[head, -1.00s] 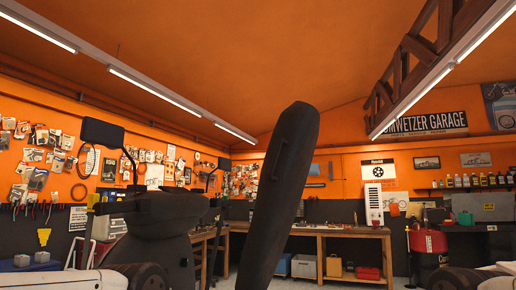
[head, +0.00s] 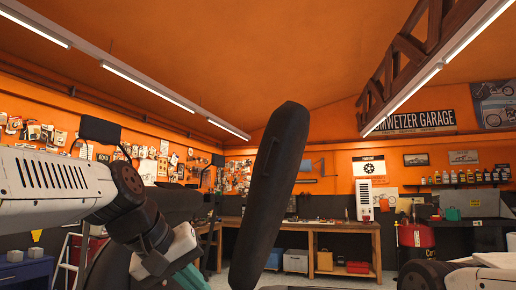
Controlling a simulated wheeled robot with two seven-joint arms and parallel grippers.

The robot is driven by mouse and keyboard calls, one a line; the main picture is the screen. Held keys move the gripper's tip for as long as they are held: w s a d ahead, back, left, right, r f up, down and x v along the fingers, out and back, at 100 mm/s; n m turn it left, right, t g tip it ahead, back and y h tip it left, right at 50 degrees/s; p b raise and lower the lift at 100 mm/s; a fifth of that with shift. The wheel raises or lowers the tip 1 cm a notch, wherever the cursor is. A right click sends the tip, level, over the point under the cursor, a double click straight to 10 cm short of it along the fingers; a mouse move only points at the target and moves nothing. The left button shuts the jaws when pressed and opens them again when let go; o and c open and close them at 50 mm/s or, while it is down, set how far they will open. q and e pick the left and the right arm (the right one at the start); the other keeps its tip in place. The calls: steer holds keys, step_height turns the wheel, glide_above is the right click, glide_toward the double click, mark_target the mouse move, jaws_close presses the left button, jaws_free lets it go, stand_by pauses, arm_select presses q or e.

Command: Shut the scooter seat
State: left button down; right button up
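The scooter seat (head: 268,195) is a long black pad standing almost upright, tilted slightly to the right at its top, in the middle of the head view. Its lower end runs toward the bottom of the picture. My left arm reaches in from the left, and its hand (head: 178,258) is low, to the left of the seat and apart from it in the picture. A teal part shows at the hand's lower end; its fingers cannot be made out. The scooter's mirror (head: 100,130) shows behind my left arm, which hides much of the scooter's front. My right gripper is out of view.
A wooden workbench (head: 345,228) with bins under it stands along the back wall. A red canister (head: 415,238) stands at the right. A blue cabinet (head: 25,272) is at the lower left. Part of my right arm shows at the lower right.

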arm_select(q)
steer(key=w+a+r+n+t+h, duration=0.1)
steer(key=w+r+h, duration=0.15)
steer(key=r, duration=0.85)
steer(key=w+r+t+h, duration=0.15)
steer(key=w+r, duration=0.25)
steer(key=r, duration=0.6)
steer(key=w+a+r+n+t+h, duration=0.1)
steer(key=w+r+h, duration=0.2)
steer(key=r, duration=0.8)
steer(key=w+d+f, duration=0.1)
steer(key=w+d, duration=0.1)
steer(key=d, duration=0.3)
steer(key=w+d+f, duration=0.1)
steer(key=w+d, duration=0.2)
steer(key=d, duration=0.3)
steer(key=shift+w+d+f, duration=0.3)
steer(key=shift+f, duration=0.05)
steer(key=shift+d, duration=0.1)
